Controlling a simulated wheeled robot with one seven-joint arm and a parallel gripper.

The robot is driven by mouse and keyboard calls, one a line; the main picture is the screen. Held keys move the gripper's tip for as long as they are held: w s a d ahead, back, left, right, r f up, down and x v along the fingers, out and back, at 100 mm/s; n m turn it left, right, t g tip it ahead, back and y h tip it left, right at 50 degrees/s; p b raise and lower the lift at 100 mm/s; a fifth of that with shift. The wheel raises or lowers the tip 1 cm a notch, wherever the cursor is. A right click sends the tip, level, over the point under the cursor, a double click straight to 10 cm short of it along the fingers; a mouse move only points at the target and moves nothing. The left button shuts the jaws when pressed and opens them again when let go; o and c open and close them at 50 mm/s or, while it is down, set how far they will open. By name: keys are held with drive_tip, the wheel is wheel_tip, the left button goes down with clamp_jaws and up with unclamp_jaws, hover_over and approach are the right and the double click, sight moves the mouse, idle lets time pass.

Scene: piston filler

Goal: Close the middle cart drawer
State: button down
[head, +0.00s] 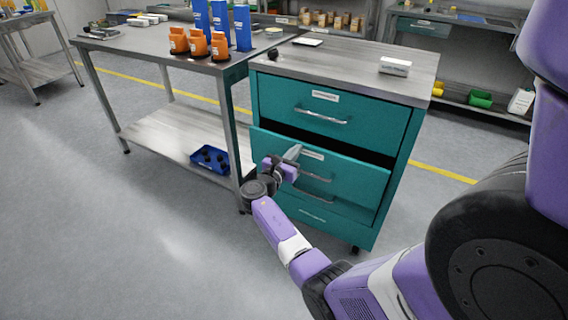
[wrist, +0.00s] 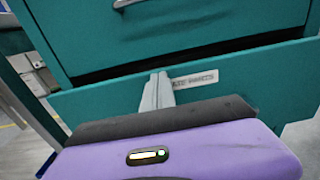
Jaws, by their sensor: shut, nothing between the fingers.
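The teal cart (head: 402,157) stands in the middle of the head view. Its middle drawer (head: 350,177) is pulled part way out, with a dark gap above its front. The open drawer front also shows in the wrist view (wrist: 255,88), with a label plate on it. My gripper (head: 294,150) is shut and empty at the left part of this drawer front. In the wrist view its closed fingers (wrist: 157,90) are beside the label, at or very near the front. I cannot tell whether they touch. The handle shows to the right of my gripper.
The top drawer (head: 290,101) is shut, and the bottom drawer (head: 310,218) shows below. A workbench (head: 165,45) stands close on the left, with orange and blue items on top and a blue tray (head: 203,165) on its lower shelf. The floor in front is clear.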

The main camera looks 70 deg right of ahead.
drive_tip(key=b+x, duration=0.1)
drive_tip(key=x, duration=0.7)
drive_tip(key=shift+b, duration=0.3)
drive_tip(key=shift+s+d+r, duration=0.15)
drive_tip(key=shift+d, duration=0.1)
drive_tip(key=shift+a, duration=0.15)
